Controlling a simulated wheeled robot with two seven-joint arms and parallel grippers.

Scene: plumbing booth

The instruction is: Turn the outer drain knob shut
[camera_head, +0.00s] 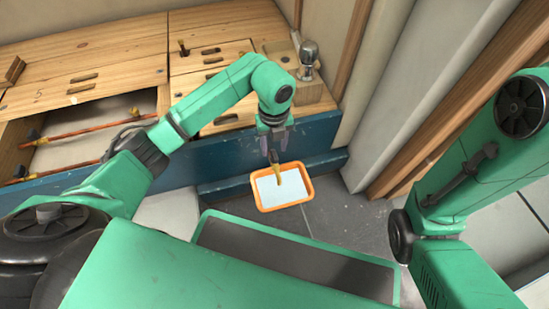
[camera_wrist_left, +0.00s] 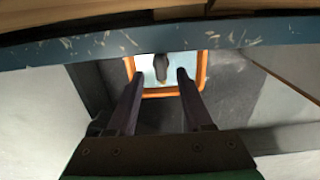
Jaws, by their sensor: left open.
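My left gripper (camera_head: 275,146) is open and points down in front of the blue beam, above the orange tray. The drain knob (camera_head: 272,157) is a small dark piece just below the fingertips, with a yellow brass fitting (camera_head: 275,174) under it. In the left wrist view the dark knob (camera_wrist_left: 161,66) shows beyond and between the two open fingers (camera_wrist_left: 160,80), apart from both. Its exact turn angle is too small to tell. My right arm is at the right of the head view; its gripper does not show.
The orange tray (camera_head: 309,187) with a pale inside sits on the grey floor. A blue beam (camera_head: 225,150) runs behind it. Wooden panels (camera_head: 90,50) with slots lie at the upper left, over an opening with copper pipes (camera_head: 95,133). A white wall post (camera_head: 385,80) stands at right.

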